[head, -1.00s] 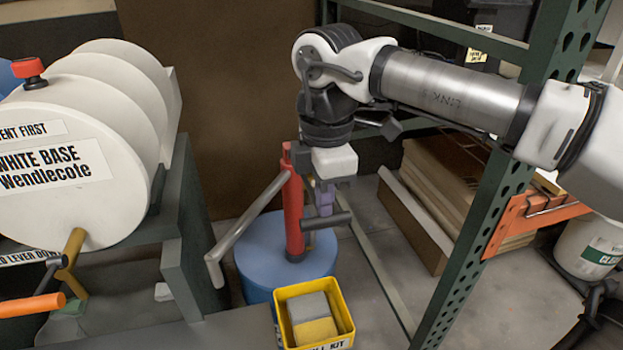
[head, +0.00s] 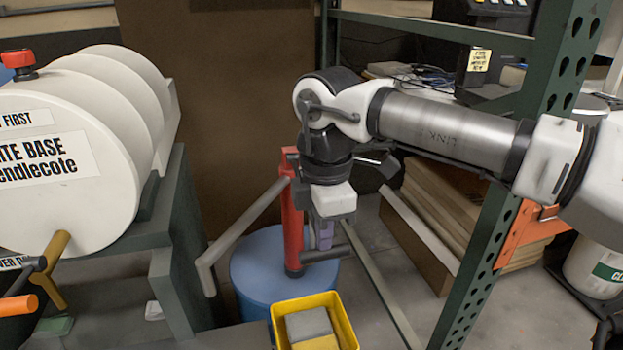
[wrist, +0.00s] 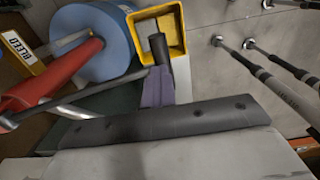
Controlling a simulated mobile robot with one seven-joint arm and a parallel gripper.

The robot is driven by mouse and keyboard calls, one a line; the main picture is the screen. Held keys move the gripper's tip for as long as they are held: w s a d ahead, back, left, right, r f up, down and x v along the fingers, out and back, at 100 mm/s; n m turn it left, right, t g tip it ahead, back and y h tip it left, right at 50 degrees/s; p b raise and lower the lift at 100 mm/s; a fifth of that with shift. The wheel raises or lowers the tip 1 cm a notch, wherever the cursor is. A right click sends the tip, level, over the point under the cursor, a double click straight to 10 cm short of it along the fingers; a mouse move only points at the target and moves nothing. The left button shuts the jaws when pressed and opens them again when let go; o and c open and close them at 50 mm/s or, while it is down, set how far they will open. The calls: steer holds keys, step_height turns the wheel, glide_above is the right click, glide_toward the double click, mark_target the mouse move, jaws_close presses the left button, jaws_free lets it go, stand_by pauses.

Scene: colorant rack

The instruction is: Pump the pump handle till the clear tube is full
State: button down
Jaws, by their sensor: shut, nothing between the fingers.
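The red pump (head: 292,225) stands upright on a blue drum (head: 252,270); it also shows at the left of the wrist view (wrist: 50,78). Its dark pump handle (head: 338,252) sticks out to the right, low beside the red column. A grey bent pipe (head: 235,238) runs from the pump down to the left. My gripper (head: 322,240), with purple fingers, points down at the handle from above. In the wrist view the shut fingers (wrist: 157,88) are right at the handle's dark end (wrist: 158,48), with nothing visible between them. I cannot make out the clear tube or its level.
A yellow box (head: 347,325) with grey and yellow blocks stands in front of the drum. A green shelf post (head: 480,240) rises at the right, close under my arm. A large white tank (head: 70,165) on a dark stand is at the left.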

steer(key=shift+f, duration=0.5)
step_height(320, 180, up, 15)
steer(key=p, duration=1.1)
steer(key=shift+f, duration=0.15)
steer(key=shift+f+b, duration=2.9)
steer(key=shift+f, duration=0.65)
